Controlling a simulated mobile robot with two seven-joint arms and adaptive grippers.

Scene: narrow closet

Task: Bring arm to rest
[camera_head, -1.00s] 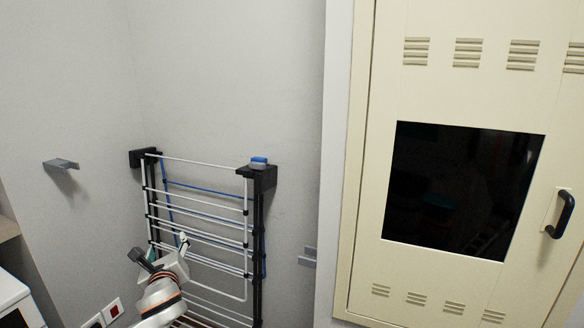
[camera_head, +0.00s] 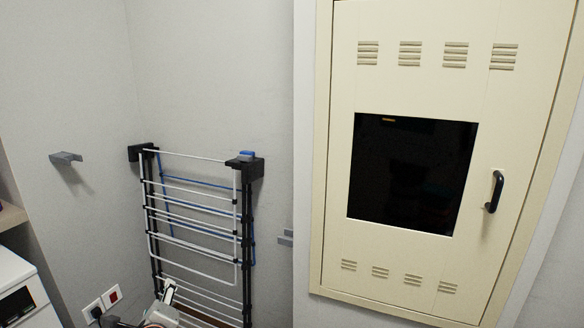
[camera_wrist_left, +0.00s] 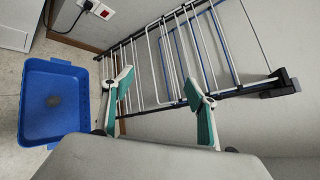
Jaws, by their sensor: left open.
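My left gripper (camera_head: 141,306) is low in the head view, in front of the lower part of the drying rack (camera_head: 205,205). Only part of it shows at the bottom edge. In the left wrist view my left gripper (camera_wrist_left: 158,86) has its two green-padded fingers spread wide apart, with nothing between them but the view of the rack (camera_wrist_left: 190,55) behind. The rack is white and blue bars on a black frame, standing against the grey wall. My right gripper is not in view.
A blue tub (camera_wrist_left: 62,100) sits on the floor in the left wrist view. Wall sockets (camera_head: 102,302) are left of the rack. A white appliance (camera_head: 18,285) stands at the left edge. A cream cabinet door (camera_head: 410,260) with a black handle (camera_head: 494,191) is on the right. A small grey bracket (camera_head: 66,157) juts from the left wall.

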